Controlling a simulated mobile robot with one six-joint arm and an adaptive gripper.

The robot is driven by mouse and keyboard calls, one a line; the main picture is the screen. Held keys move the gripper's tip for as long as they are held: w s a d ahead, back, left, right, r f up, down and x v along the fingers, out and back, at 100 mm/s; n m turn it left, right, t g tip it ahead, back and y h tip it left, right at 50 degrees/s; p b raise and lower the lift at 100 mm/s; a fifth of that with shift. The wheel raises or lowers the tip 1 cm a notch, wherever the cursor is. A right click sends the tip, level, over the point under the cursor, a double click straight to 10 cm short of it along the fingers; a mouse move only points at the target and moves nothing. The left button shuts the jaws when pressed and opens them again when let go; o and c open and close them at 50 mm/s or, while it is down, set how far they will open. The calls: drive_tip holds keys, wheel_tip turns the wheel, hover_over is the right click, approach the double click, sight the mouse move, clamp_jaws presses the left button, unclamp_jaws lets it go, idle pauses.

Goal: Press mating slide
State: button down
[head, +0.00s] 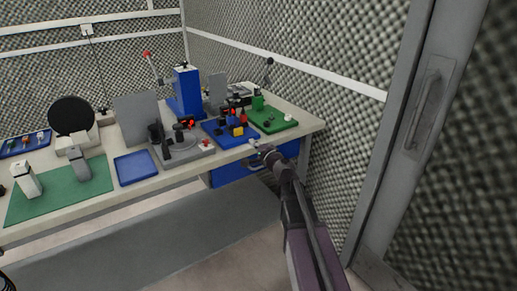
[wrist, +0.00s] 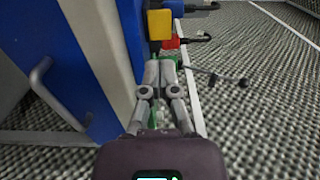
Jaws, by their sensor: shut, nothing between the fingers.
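My gripper (head: 262,150) is at the front edge of the bench near its right end, in the head view. In the wrist view my gripper (wrist: 160,66) is shut and empty, its fingers together. Just beyond the bench edge is a blue base plate (head: 212,135) carrying a fixture with a yellow block (head: 237,132) and red and black parts. In the wrist view the yellow block (wrist: 160,25) and a red block (wrist: 171,43) lie beyond the fingertips. I cannot tell which part is the mating slide, nor whether the fingers touch anything.
A blue drawer unit (head: 232,174) with a handle (wrist: 42,76) hangs under the bench. A green plate (head: 268,121) with small parts is to the right, a grey fixture (head: 184,150) to the left. A foam wall and door frame bound the right side.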

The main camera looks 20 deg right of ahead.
sight(239, 132)
drive_tip(key=x, duration=0.8)
drive_tip(key=shift+x, duration=1.6)
drive_tip(key=shift+s, duration=0.1)
drive_tip(key=shift+s+d, duration=0.15)
drive_tip(key=shift+s, duration=0.4)
drive_tip(key=v, duration=1.3)
